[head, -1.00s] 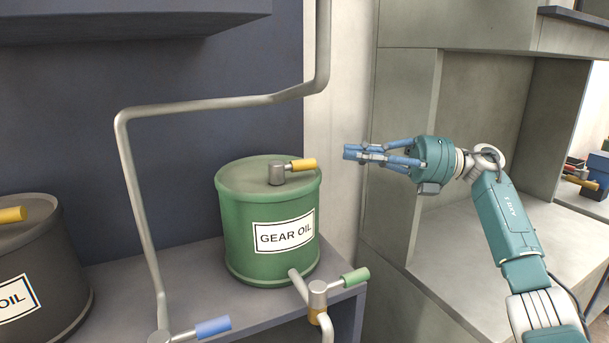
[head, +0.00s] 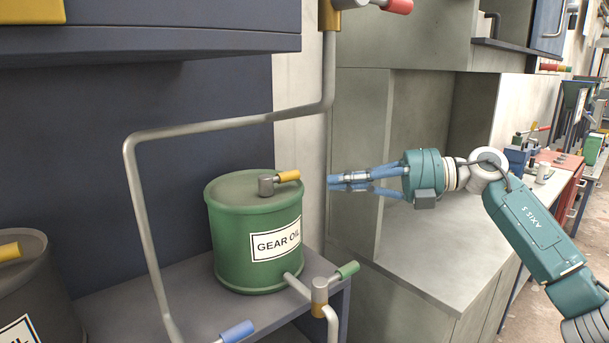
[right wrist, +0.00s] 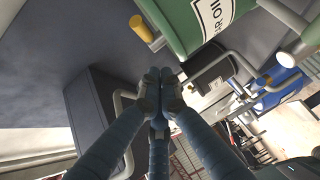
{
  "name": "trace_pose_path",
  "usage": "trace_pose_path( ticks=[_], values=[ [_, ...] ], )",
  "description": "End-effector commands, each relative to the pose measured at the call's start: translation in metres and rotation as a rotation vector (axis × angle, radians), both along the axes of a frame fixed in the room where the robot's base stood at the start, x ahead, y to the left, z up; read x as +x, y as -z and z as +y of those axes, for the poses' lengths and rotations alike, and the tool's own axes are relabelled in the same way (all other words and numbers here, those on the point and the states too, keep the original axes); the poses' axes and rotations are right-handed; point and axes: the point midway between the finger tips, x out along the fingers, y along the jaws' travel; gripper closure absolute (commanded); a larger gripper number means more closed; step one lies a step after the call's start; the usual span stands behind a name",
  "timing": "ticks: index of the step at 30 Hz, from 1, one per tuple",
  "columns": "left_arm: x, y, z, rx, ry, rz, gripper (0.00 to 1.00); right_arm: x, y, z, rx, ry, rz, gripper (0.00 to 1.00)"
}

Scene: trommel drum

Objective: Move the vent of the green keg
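The green keg (head: 228,240), labelled GEAR OIL, stands upright on a grey shelf. Its vent (head: 287,177) is on the lid: a grey stub with a yellow lever pointing right. In the right wrist view the keg (right wrist: 185,22) is at the top, and the yellow lever (right wrist: 141,28) sticks out from it. My right gripper (head: 332,183) is right of the vent, its fingertips pointing left towards the keg, apart from the lever. Its fingers (right wrist: 160,82) are drawn together with nothing visible between them. My left gripper is not in view.
A tap with a green handle (head: 347,270) is at the keg's lower front. A grey pipe (head: 143,220) bends left of and above the keg. A dark keg (head: 32,285) stands at the left. A blue handle (head: 237,331) is below. A grey cabinet (head: 440,255) stands at right.

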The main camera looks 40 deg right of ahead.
Motion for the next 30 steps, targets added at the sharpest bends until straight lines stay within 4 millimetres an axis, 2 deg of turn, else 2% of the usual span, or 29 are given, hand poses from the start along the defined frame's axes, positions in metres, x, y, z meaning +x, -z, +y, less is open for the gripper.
trace_pose_path(
  ticks=[1,8,18,30],
  values=[
    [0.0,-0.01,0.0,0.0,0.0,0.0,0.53,0.006,-0.005,0.007,0.0,-0.002,0.001,1.0],
    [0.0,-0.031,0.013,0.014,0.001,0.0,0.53,0.035,0.0,0.036,0.001,-0.002,-0.004,1.0],
    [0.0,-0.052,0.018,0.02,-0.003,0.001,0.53,0.068,0.01,0.034,0.003,0.001,-0.003,1.0],
    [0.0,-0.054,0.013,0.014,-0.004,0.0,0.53,0.074,0.015,0.034,-0.001,0.0,0.0,1.0]
  ],
)
